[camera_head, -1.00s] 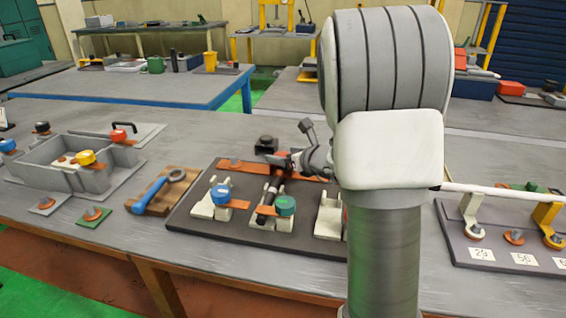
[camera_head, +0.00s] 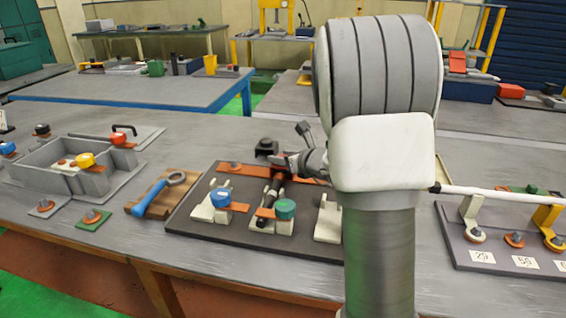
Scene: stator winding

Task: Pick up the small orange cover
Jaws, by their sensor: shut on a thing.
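My gripper (camera_head: 277,180) is over the dark mat (camera_head: 190,226), behind the green-topped fixture (camera_head: 285,209). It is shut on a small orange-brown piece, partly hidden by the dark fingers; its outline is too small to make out. A flat orange strip (camera_head: 235,167) with a round knob lies along the mat's back edge, partly behind my gripper. Another orange strip (camera_head: 265,212) lies across the green-topped fixture. A third orange strip (camera_head: 238,207) extends from the blue-topped fixture (camera_head: 221,197).
A pale fixture (camera_head: 328,218) stands right of the green-topped one, partly hidden by my arm. A blue-handled tool (camera_head: 153,193) lies on a wooden board to the left. Farther left is a grey tray (camera_head: 40,157). A numbered board (camera_head: 466,255) is at right.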

